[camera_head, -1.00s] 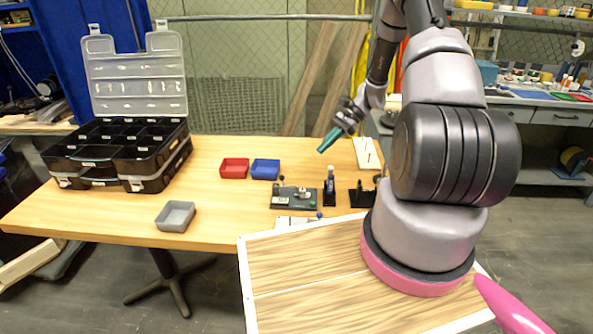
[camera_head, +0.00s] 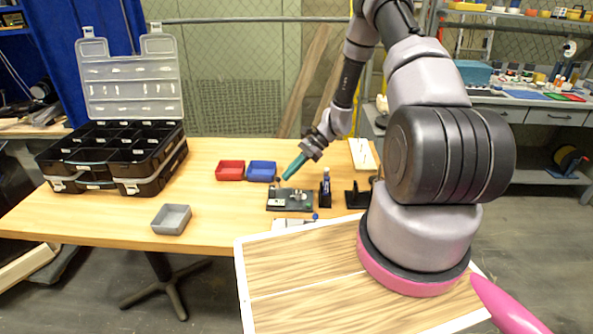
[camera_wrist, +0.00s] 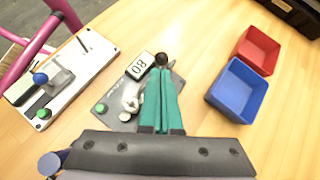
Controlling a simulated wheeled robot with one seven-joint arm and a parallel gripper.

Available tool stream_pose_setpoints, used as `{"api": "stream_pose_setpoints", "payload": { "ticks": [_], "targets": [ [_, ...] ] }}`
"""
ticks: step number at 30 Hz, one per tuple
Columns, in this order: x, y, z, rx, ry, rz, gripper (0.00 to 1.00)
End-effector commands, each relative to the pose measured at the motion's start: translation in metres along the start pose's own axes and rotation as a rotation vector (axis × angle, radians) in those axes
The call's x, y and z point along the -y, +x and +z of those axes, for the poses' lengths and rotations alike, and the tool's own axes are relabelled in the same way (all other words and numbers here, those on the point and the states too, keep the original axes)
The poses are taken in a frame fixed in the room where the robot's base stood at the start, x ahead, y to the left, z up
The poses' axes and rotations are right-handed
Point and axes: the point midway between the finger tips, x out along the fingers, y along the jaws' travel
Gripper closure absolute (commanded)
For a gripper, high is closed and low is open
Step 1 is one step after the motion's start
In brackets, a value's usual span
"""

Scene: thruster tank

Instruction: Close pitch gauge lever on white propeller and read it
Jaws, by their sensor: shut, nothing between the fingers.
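My gripper (camera_wrist: 162,72) has its teal fingers together and empty. In the head view the gripper (camera_head: 286,178) points down and left, its tips just above the dark gauge plate (camera_head: 275,206). In the wrist view the plate (camera_wrist: 112,113) lies under the fingers, with a white propeller (camera_wrist: 131,99) just left of them. A dark round lever knob (camera_wrist: 162,58) shows at the fingertips; I cannot tell whether they touch it. A white display (camera_wrist: 140,66) beside it shows black digits, 80 or 08. The fingers hide part of the plate and lever.
A pale fixture (camera_wrist: 88,57) with a blue-knobbed lever (camera_wrist: 40,78) lies left of the gauge in the wrist view. A red bin (camera_head: 231,170) and a blue bin (camera_head: 261,171) stand behind. A grey tray (camera_head: 171,219) and open black case (camera_head: 113,158) are left. Bare tabletop lies between.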

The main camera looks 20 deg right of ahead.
Motion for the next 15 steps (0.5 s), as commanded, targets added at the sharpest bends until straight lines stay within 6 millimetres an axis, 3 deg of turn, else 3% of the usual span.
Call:
{"api": "stream_pose_setpoints", "payload": {
  "ticks": [15],
  "targets": [
    [0.0032,0.0016,0.0078,-0.066,0.024,0.036,1.0]
  ]
}}
